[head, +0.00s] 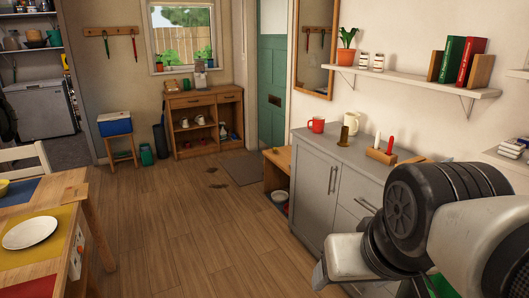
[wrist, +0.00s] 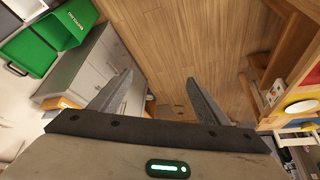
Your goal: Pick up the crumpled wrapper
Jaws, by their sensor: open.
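I cannot make out a crumpled wrapper in either view. My gripper (wrist: 159,76) shows in the wrist view with its two grey fingers spread wide apart and nothing between them but the cabinet side and floor beyond. In the head view my arm covers the lower right, in front of the grey cabinet (head: 318,190), and hides what lies behind it. Small dark brown patches (head: 216,186) lie on the floor near the doormat; I cannot tell what they are.
A green bin (wrist: 62,30) with lettering shows at upper left in the wrist view. The dining table (head: 62,185) with a white plate (head: 30,232) stands at left. A wooden bench (head: 277,178) stands beyond the cabinet.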

